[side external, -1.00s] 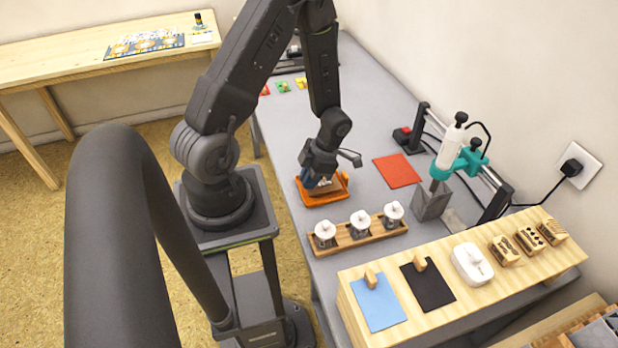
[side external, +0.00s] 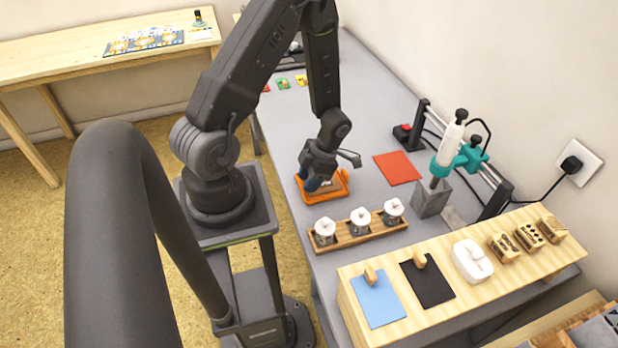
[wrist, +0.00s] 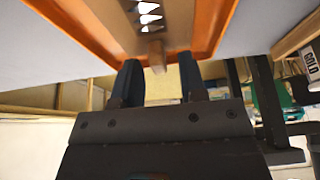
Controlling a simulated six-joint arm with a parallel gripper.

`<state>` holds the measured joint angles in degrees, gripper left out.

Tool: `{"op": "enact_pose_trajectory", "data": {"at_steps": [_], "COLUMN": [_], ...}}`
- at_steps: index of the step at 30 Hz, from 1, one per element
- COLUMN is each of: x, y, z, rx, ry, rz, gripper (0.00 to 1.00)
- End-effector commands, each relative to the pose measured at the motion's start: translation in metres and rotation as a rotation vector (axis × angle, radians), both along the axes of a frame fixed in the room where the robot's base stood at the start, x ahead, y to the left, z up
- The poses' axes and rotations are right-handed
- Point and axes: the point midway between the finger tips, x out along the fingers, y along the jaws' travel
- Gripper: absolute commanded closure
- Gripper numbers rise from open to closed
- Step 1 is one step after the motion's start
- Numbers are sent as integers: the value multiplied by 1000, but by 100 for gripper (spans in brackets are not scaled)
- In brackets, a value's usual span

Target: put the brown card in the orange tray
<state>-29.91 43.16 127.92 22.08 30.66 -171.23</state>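The orange tray (side external: 325,198) lies on the grey table, below and around my gripper (side external: 317,184). In the wrist view, the orange tray's rim (wrist: 208,28) frames the brown card (wrist: 108,18), which lies inside it. The card shows white triangular marks and a small wooden grip block (wrist: 156,55). My gripper (wrist: 158,70) is open, its two dark blue fingers standing well apart on either side of the block, with gaps. In the side view my gripper hides most of the card.
A wooden rack with several white-topped stamps (side external: 360,222) stands just in front of the tray. A red sheet (side external: 397,168) lies to the right. A wooden shelf holds a blue card (side external: 379,303), a black card (side external: 432,286) and carved blocks. Table between tray and red sheet is clear.

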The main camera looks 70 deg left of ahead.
Motion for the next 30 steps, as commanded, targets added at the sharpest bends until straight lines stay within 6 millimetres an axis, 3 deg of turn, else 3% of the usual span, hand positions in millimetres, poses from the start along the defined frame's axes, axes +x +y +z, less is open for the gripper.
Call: {"op": "enact_pose_trajectory", "data": {"at_steps": [5,10,21,30], "x": [0,0,32,45], "y": [0,0,1,0], "z": [1,15,88,121], "rx": [0,1,4,0], "ry": [0,-3,-6,-3], "rz": [0,1,1,-3], "gripper": [62,62,62,62]}}
